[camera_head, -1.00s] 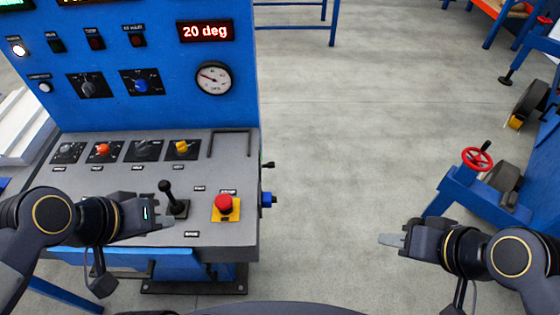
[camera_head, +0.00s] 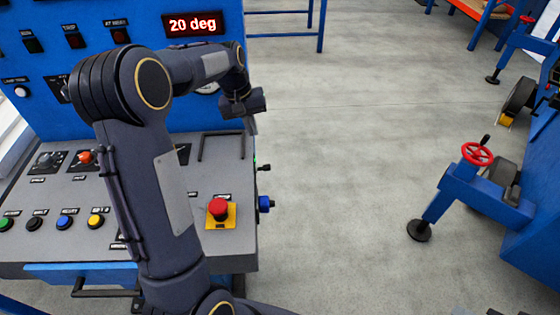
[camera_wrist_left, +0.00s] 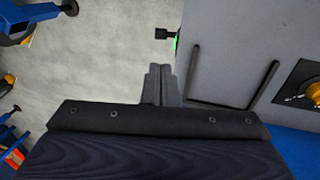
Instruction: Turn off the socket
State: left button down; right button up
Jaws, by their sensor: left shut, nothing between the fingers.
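The blue socket (camera_head: 265,203) sticks out of the right side of the grey console (camera_head: 215,258). Above it, a small black switch lever (camera_head: 264,168) juts from the same side face, with a green glow at its base; the lever also shows in the left wrist view (camera_wrist_left: 162,34). My left gripper (camera_head: 252,126) is shut and empty, its fingers pointing down above the console's far right corner. In the left wrist view its fingertips (camera_wrist_left: 160,72) are together, near the console edge and apart from the lever. My right gripper is out of view.
My left arm crosses over the console and hides its middle controls. A red emergency button (camera_head: 218,208) on a yellow plate sits near the right edge. A raised black bracket (camera_head: 202,146) lies by the gripper.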

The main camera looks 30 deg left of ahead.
aim_at(267, 166)
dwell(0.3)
pick_arm(q)
jog(key=x, duration=1.4)
jog(key=shift+d, duration=0.1)
